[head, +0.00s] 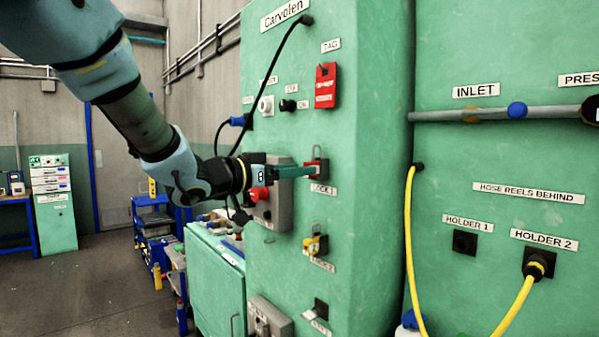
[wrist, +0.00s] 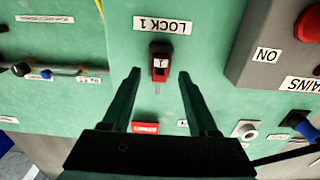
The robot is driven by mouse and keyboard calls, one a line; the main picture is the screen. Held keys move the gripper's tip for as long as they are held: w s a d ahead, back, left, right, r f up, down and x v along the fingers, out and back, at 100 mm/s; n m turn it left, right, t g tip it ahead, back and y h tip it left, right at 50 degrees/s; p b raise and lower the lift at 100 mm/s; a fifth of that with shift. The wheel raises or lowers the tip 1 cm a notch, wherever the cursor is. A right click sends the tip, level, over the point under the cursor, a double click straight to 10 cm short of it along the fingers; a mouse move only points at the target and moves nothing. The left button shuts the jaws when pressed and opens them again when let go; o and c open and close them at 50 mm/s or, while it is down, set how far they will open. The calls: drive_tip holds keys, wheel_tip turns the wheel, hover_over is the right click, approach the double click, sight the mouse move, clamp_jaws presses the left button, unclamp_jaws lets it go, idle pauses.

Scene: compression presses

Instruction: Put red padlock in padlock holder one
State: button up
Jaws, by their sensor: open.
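The red padlock (head: 311,168) is at the small black holder (head: 323,166) above the LOCK label on the green cabinet, with its shackle up. In the wrist view, which is upside down, the red padlock (wrist: 160,68) sits against the holder (wrist: 160,47) by the LOCK 1 label, its shackle pointing down the picture. My gripper (head: 305,171) reaches the holder from the left. In the wrist view my gripper (wrist: 160,75) is open, one finger on each side of the padlock, with a gap to both. Part of the padlock is hidden by a finger in the head view.
A yellow padlock (head: 315,245) hangs at the holder below, and an empty black holder (head: 321,308) is lower still. A red tag (head: 326,86) is above. A grey switch box (head: 272,196) with a red knob stands close left, near my wrist. A black cable (head: 272,70) loops nearby.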

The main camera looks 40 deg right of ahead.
drive_tip(key=a+b, duration=0.2)
drive_tip(key=a, duration=0.7)
drive_tip(key=shift+w+a+b, duration=0.25)
drive_tip(key=shift+a+b, duration=0.05)
drive_tip(key=w+a+f+n+t+y, duration=0.25)
drive_tip(key=w+a+f+t, duration=0.2)
drive_tip(key=w, duration=0.25)
drive_tip(key=w+a+f+n+t+y, duration=0.25)
drive_tip(key=w+a+n+t, duration=0.2)
drive_tip(key=w, duration=0.25)
drive_tip(key=w+a+f+n+t+y, duration=0.1)
drive_tip(key=w+a+f+n+y, duration=0.15)
drive_tip(key=a+f+y, duration=0.35)
drive_tip(key=w+a+f+n+y, duration=0.1)
drive_tip(key=w+a+f+n, duration=0.2)
drive_tip(key=a, duration=0.6)
drive_tip(key=s+a+f+n+g+y, duration=0.3)
drive_tip(key=s+a+f+y, duration=0.3)
drive_tip(key=a+f, duration=0.6)
drive_tip(key=s+a+f+n+g, duration=0.1)
drive_tip(key=s+a+g, duration=0.1)
drive_tip(key=s, duration=0.3)
drive_tip(key=s+a+f+n+g, duration=0.1)
drive_tip(key=s+a+g, duration=0.1)
drive_tip(key=s, duration=0.3)
drive_tip(key=shift+a+f, duration=0.35)
drive_tip(key=shift+a, duration=0.45)
